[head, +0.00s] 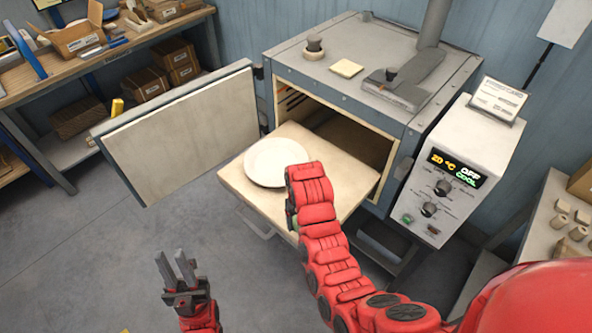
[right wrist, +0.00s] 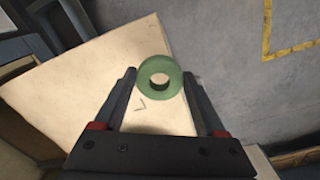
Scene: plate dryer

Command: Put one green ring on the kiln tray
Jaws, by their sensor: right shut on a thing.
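The kiln tray (head: 340,172) is a pale slab sticking out of the open kiln; it also fills much of the right wrist view (right wrist: 70,90). A green ring (right wrist: 173,88) is between the fingertips of my right gripper (right wrist: 160,76), which is shut on it, over the tray's surface. I cannot tell whether the ring touches the tray. My left gripper (head: 177,258) is open and empty, low over the floor and apart from the tray.
A white plate (head: 272,162) lies on the tray. The kiln door (head: 185,135) stands open at the left. The control box (head: 450,180) at the right reads 20 °C, OFF, COOL. A bench (head: 135,40) with boxes is at the back left. Floor is clear at the left.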

